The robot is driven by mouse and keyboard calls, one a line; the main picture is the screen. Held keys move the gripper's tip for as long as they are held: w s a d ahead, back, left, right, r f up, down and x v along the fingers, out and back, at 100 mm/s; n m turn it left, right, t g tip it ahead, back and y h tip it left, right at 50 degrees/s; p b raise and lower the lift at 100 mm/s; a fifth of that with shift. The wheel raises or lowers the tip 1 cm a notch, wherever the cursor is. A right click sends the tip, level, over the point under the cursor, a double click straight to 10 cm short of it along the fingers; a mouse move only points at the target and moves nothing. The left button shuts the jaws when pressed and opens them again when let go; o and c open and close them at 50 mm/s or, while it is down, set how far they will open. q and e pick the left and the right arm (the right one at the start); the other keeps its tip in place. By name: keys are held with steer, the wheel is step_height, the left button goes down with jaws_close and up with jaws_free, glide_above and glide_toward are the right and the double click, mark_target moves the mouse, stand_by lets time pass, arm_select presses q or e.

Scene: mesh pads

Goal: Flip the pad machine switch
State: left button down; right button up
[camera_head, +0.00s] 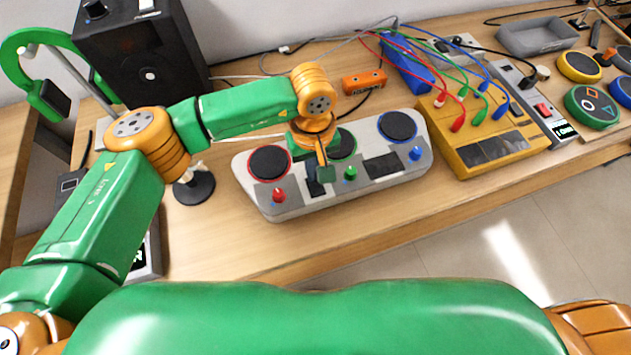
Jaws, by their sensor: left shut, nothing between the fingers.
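The pad machine (345,186) is a light grey console on the wooden table. It has three round black pads ringed in red, green and blue, with a red (279,195), a green (350,173) and a blue (415,154) switch along its front. My left gripper (318,181) points down over the console's middle, between the red and green switches and closer to the green one. It is shut and empty, and hides part of the green-ringed pad. I cannot tell whether its tips touch the console. My right gripper is out of view.
A yellow device (485,150) with colored cables stands right of the console. A small orange box (364,82) lies behind it. A black speaker (145,70) stands back left, and a black round-based stand (194,188) is left of the console. Bare table lies in front.

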arm_select(q)
steer(key=shift+f+b, duration=0.3)
steer(key=shift+r, duration=0.1)
step_height(320, 180, up, 7)
steer(key=p, duration=0.3)
steer(key=shift+p, duration=0.3)
stand_by(0.3)
